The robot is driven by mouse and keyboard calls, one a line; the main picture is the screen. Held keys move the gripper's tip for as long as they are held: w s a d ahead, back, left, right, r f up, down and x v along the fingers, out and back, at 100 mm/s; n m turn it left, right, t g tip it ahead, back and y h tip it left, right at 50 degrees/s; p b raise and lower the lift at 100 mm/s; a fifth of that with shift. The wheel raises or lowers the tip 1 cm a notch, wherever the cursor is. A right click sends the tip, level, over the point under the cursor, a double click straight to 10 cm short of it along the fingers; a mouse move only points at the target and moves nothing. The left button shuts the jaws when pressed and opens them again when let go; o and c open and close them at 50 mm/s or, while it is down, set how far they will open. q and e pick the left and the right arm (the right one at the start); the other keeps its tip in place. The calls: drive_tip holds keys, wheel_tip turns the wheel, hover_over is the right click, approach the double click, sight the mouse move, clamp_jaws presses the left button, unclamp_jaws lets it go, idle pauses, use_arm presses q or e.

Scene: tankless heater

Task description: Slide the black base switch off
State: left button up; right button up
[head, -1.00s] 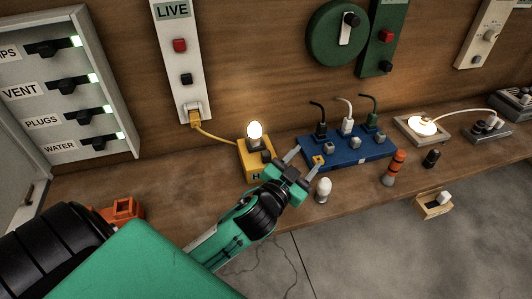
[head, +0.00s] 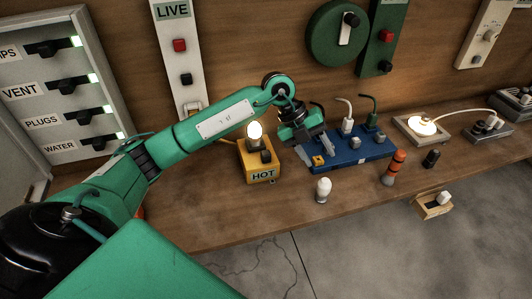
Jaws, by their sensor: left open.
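My left gripper (head: 316,151) is open and points down over the left part of the blue power block (head: 362,153). A small orange switch (head: 318,160) on the block's left end shows close to its fingertips; I cannot tell whether they touch. The black plug there is mostly hidden behind the gripper. The white plug (head: 347,126) and green plug (head: 372,120) stand on the block, with grey switches (head: 355,142) in front. A yellow box marked HOT (head: 262,174) has a lit bulb (head: 255,131) and a black switch (head: 266,156). My right gripper is not in view.
A white bulb (head: 323,189), an orange-and-grey cylinder (head: 394,167) and a black cylinder (head: 431,158) stand in front or to the right. A lit round lamp (head: 422,126) is farther right. The bench front edge is close.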

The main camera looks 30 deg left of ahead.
sight(266, 153)
use_arm(q)
drive_tip(key=w+a+r+n+y, duration=0.15)
drive_tip(key=a+y, duration=0.25)
drive_tip(key=a, duration=0.4)
drive_tip(key=a+r+n+y, duration=0.2)
drive_tip(key=a+y, duration=0.1)
drive_tip(key=a, duration=0.5)
drive_tip(key=shift+n+g, duration=0.25)
drive_tip(key=shift+g, duration=0.15)
wheel_tip(266, 153, down, 13)
drive_tip(key=p, duration=0.2)
drive_tip(key=shift+s+a+r+p, duration=0.1)
drive_tip(key=shift+r+p, duration=0.1)
drive_tip(key=shift+p, duration=0.1)
drive_tip(key=shift+f, duration=0.7)
